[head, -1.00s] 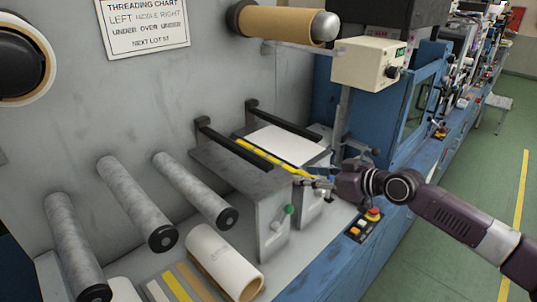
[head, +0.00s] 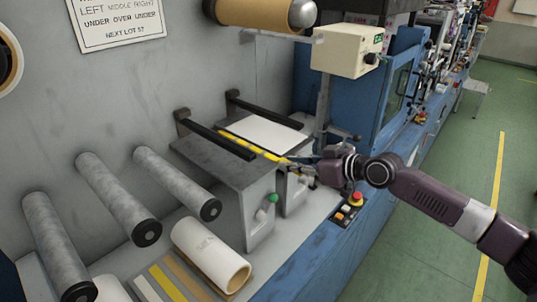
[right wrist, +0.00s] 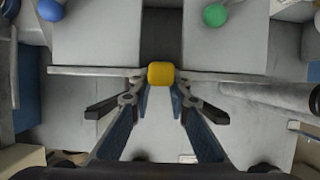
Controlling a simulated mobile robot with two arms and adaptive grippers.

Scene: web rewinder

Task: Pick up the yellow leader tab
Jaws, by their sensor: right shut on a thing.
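The yellow leader tab (right wrist: 160,73) sits between the fingertips of my right gripper (right wrist: 160,84) in the right wrist view. The gripper is shut on it. In the head view, my right gripper (head: 302,163) is at the front end of a yellow strip (head: 262,152). The strip lies in the gap between the two grey blocks of the splice table. The fingers hide much of the tab there. My left gripper is not in view.
A grey block (head: 225,165) with a green knob (head: 272,198) stands left of the gap. A white sheet (head: 265,133) lies behind it. Rollers (head: 118,195) and a cardboard core (head: 212,252) are at left. A button box (head: 348,207) is at front right.

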